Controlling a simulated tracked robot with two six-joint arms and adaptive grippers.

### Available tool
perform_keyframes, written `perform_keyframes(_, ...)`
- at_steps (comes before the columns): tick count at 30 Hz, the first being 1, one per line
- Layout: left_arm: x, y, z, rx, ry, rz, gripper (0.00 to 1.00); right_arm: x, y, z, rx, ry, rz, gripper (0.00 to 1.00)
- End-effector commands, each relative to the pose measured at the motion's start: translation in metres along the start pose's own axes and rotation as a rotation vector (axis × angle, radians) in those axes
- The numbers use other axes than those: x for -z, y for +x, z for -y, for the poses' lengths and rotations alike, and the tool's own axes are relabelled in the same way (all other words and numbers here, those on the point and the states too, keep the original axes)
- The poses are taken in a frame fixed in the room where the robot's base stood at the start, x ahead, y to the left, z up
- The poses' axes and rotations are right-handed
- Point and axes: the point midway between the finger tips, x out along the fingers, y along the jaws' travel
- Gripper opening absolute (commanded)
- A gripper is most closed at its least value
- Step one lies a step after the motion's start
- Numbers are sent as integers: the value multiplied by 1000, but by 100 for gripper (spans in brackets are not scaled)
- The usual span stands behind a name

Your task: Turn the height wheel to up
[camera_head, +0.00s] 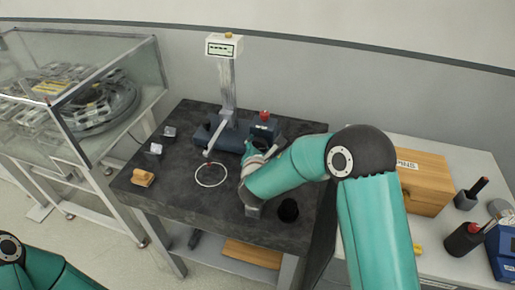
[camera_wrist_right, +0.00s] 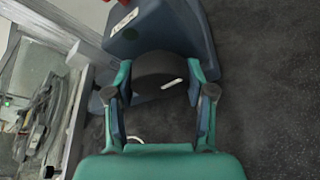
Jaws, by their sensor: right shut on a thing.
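The height wheel (camera_wrist_right: 155,68) is a dark round knob with a short white mark on its face. It sits at the front of a blue housing (camera_wrist_right: 165,30) in the right wrist view, and a small white label is on the housing. My right gripper (camera_head: 258,148) has its fingers on either side of the wheel, shut on it. In the head view the gripper covers the wheel. The housing belongs to a gauge with a blue base (camera_head: 230,138), an upright column (camera_head: 227,85) and a display head (camera_head: 224,45). My left gripper is out of view.
The gauge stands on a dark stone table (camera_head: 185,208). A white ring (camera_head: 211,175) lies under its probe. A wooden block (camera_head: 143,177), small grey blocks (camera_head: 169,132) and a black round thing (camera_head: 288,210) are also there. A glass case (camera_head: 100,100) stands left, a wooden box (camera_head: 425,182) right.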

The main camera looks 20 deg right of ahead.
Motion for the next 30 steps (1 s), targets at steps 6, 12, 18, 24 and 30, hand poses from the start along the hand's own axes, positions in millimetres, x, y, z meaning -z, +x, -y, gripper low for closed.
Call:
perform_keyframes(6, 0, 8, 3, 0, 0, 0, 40, 2, 0, 1, 69, -161, -1, 19)
perform_keyframes(12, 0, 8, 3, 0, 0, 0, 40, 1, 0, 0, 143, -335, -2, 19)
perform_keyframes(18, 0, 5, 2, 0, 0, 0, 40, 1, 0, 0, 217, -513, -3, 19)
perform_keyframes(24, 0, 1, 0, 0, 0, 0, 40, 1, 0, -1, 289, -688, -3, 19)
perform_keyframes(30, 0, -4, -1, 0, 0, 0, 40, 1, 0, -1, 361, -865, -3, 19)
